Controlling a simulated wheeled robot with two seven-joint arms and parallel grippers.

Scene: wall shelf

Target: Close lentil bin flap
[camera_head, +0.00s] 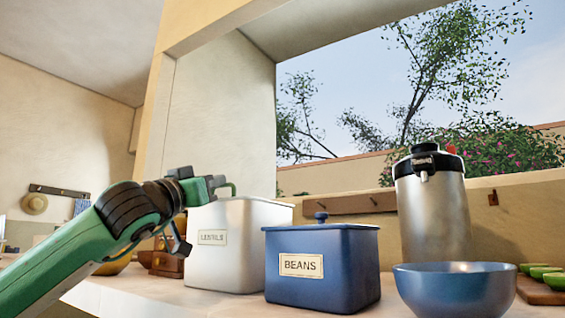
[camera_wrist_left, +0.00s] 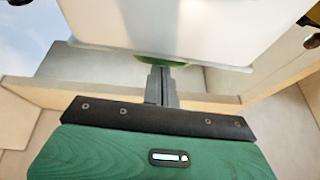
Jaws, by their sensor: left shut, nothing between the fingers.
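The lentil bin (camera_head: 235,248) is a white box with a label that reads roughly "LENTILS". It stands on the counter left of the blue bin. My left gripper (camera_head: 228,186) is shut and empty at the top left of the white bin. A bit of green shows by the fingertips. In the left wrist view the shut fingers (camera_wrist_left: 161,72) point at a green piece (camera_wrist_left: 165,59) at the edge of a white surface (camera_wrist_left: 185,22). Whether they touch it I cannot tell. The flap's position is not clear. My right gripper is not in view.
A blue bin (camera_head: 322,268) labelled BEANS with a knobbed lid stands close to the right of the white bin. A blue bowl (camera_head: 454,290), a steel dispenser (camera_head: 433,215) and green cups on a wooden board (camera_head: 540,290) are further right.

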